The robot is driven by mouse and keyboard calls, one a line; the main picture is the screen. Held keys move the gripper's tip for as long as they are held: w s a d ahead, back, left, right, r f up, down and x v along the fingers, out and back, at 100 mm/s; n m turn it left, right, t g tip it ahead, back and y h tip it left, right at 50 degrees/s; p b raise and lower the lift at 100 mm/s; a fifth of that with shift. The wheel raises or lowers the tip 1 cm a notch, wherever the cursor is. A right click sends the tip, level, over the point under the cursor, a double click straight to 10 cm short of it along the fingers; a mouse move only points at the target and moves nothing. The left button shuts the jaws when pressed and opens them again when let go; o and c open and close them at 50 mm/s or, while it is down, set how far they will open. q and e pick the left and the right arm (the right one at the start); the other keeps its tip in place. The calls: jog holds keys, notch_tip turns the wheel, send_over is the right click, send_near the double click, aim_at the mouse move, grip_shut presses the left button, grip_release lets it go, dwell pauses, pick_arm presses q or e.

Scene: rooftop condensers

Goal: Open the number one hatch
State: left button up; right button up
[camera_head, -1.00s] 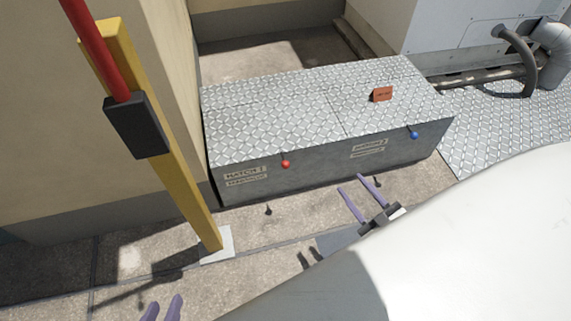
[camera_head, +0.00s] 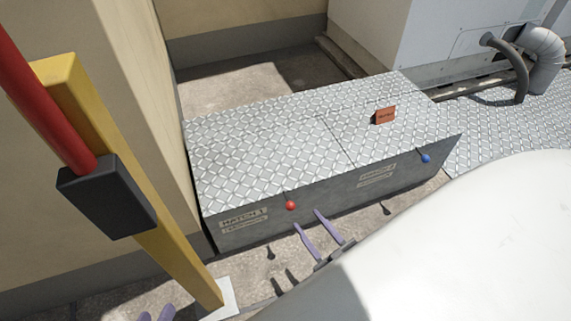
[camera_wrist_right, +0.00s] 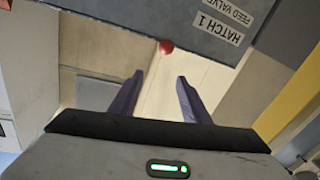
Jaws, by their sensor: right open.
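The number one hatch (camera_head: 250,155) is the left tread-plate lid on a long grey box, lying flat and shut. A HATCH 1 label (camera_head: 243,219) is on the box front below it, and a red ball knob (camera_head: 291,205) sits at its front edge. The knob also shows in the right wrist view (camera_wrist_right: 166,46), just beyond the fingertips. My right gripper (camera_head: 307,218) is open and empty in front of the box, apart from the knob; its fingers also show in the wrist view (camera_wrist_right: 160,75). My left gripper (camera_head: 156,314) shows only fingertips, spread apart, at the bottom edge.
A yellow post (camera_head: 165,245) with a black box (camera_head: 107,196) and red pole stands at left. A wall is close left of the hatch.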

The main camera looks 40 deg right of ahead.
aim_at(293, 209)
jog(key=w+f+b, duration=0.1)
jog(key=w, duration=0.2)
jog(key=w+f+b, duration=0.1)
jog(key=w+b, duration=0.1)
jog(key=w, duration=0.2)
jog(key=w+f+b, duration=0.2)
jog(key=w, duration=0.1)
jog(key=shift+w+d, duration=0.2)
pick_arm(q)
jog(key=d, duration=0.1)
jog(key=d+r+h, duration=0.2)
jog(key=shift+w+d+m, duration=0.2)
jog(key=shift+d+m, duration=0.1)
pick_arm(e)
grip_shut()
jog(key=shift+r, duration=0.1)
